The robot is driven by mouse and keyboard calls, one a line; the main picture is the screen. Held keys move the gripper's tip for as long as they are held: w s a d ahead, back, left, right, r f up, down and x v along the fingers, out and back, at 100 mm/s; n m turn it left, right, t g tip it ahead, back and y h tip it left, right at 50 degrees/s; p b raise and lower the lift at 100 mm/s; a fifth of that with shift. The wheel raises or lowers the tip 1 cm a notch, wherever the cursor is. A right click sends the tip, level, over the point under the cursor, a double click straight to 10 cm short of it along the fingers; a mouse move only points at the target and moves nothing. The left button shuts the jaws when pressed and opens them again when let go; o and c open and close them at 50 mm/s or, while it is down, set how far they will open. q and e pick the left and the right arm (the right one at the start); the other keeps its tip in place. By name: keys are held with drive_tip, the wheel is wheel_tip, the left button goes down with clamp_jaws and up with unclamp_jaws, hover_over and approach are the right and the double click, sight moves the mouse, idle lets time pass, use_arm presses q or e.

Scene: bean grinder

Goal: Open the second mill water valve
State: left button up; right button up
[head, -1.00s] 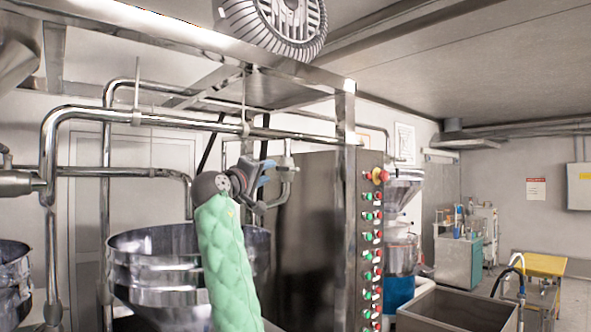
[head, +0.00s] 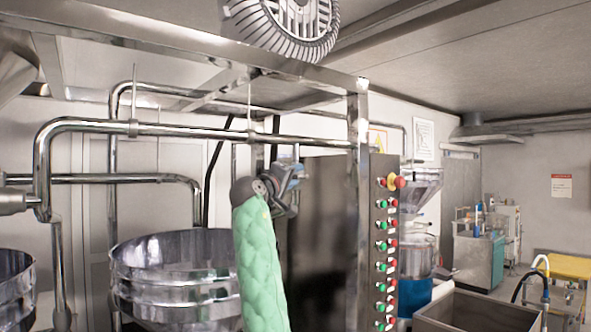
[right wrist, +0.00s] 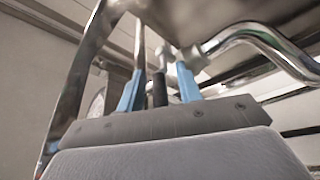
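My right gripper (head: 297,174), with blue fingers, is raised in front of the dark cabinet, beneath the long horizontal pipe. In the right wrist view its two fingers (right wrist: 158,90) stand apart. A short dark upright piece (right wrist: 160,88) shows between them; I cannot tell whether it is a valve handle. A bent metal pipe with a fitting (right wrist: 187,58) is just beyond the right finger; contact is unclear. In the head view the gripper covers most of this spot, so no valve handle shows clearly. My left gripper is not in view.
A steel frame post with a button panel (head: 386,250) stands right of my arm. A large steel bowl (head: 170,265) is at left. The long pipe (head: 240,135) crosses above the gripper. A motor (head: 290,25) hangs overhead.

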drive_tip(key=shift+w+d+r, duration=0.15)
drive_tip(key=shift+w, duration=0.15)
drive_tip(key=shift+w+d, duration=0.15)
clamp_jaws()
